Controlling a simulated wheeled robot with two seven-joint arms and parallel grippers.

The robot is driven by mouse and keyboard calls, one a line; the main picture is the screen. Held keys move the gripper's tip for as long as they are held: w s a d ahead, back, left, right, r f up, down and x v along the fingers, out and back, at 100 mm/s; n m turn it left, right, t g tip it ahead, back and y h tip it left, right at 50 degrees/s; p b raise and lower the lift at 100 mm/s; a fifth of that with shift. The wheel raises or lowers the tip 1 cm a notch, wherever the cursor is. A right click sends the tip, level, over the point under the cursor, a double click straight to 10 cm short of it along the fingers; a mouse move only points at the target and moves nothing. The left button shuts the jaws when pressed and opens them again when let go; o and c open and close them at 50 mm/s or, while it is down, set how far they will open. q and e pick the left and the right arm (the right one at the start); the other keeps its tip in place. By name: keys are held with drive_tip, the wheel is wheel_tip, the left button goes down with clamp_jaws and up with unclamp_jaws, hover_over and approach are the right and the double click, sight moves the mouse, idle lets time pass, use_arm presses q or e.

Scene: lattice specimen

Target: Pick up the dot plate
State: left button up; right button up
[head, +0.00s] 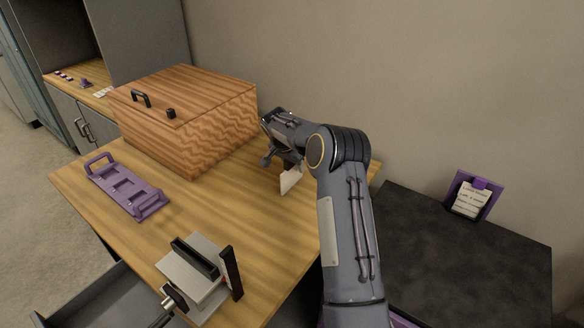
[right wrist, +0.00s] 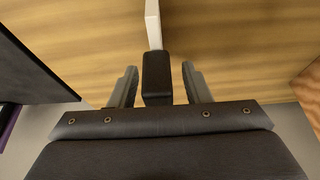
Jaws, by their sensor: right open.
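A white plate (head: 291,180), which I take to be the dot plate, stands upright over the right part of the wooden table, below my right gripper (head: 284,158). No dots can be made out on it. In the right wrist view the plate (right wrist: 153,22) shows edge-on as a thin white strip, with a black block (right wrist: 156,80) at its near end. My right gripper (right wrist: 160,76) is open, with one finger on each side of the black block and visible gaps. The gripper partly hides the plate's top in the head view. My left gripper is not in view.
A wooden box (head: 190,115) with black handles stands at the table's back. A purple rack (head: 127,188) lies at the left, and a grey vise-like fixture (head: 193,272) sits at the front. A purple note holder (head: 473,196) stands on the dark surface (head: 470,260) at right. The table's middle is clear.

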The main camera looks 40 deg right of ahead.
drive_tip(key=shift+c, duration=0.2)
clamp_jaws()
idle(0.3)
